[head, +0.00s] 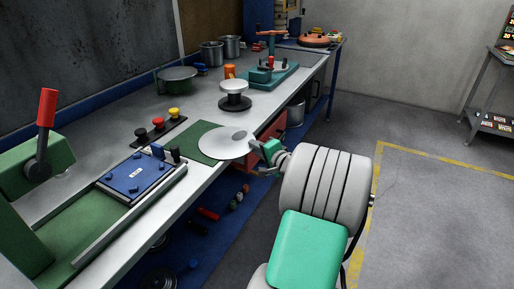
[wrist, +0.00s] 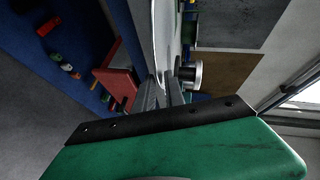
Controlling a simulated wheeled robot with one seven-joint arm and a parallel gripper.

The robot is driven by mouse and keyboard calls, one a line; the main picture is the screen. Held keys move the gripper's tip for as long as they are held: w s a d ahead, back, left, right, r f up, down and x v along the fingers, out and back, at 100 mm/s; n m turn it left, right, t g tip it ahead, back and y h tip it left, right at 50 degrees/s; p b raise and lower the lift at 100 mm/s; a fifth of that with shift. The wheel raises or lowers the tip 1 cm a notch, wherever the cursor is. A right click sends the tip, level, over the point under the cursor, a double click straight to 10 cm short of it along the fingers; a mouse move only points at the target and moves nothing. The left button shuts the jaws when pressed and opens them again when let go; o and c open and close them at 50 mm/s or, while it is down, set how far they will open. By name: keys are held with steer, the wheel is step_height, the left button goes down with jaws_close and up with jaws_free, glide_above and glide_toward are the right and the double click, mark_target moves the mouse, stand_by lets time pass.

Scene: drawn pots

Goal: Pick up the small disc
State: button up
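A thin pale grey disc (head: 222,146) with a small hole shows in the head view, over the green mat and the front edge of the bench. In the wrist view the disc (wrist: 171,35) is seen nearly edge-on, its rim running down between the fingers. My gripper (head: 255,146) is at the disc's right edge, with its fingers (wrist: 165,88) close together on the rim. It looks shut on the disc. I cannot tell for sure whether the disc is clear of the mat.
A black pedestal with a white round top (head: 235,88) stands behind the disc. A strip with knobs (head: 158,125), a blue plate (head: 137,177) and a green lever machine (head: 35,170) are to the left.

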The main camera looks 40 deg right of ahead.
steer(key=o, duration=0.3)
steer(key=shift+o, duration=0.2)
steer(key=v, duration=0.8)
steer(key=shift+w, duration=0.1)
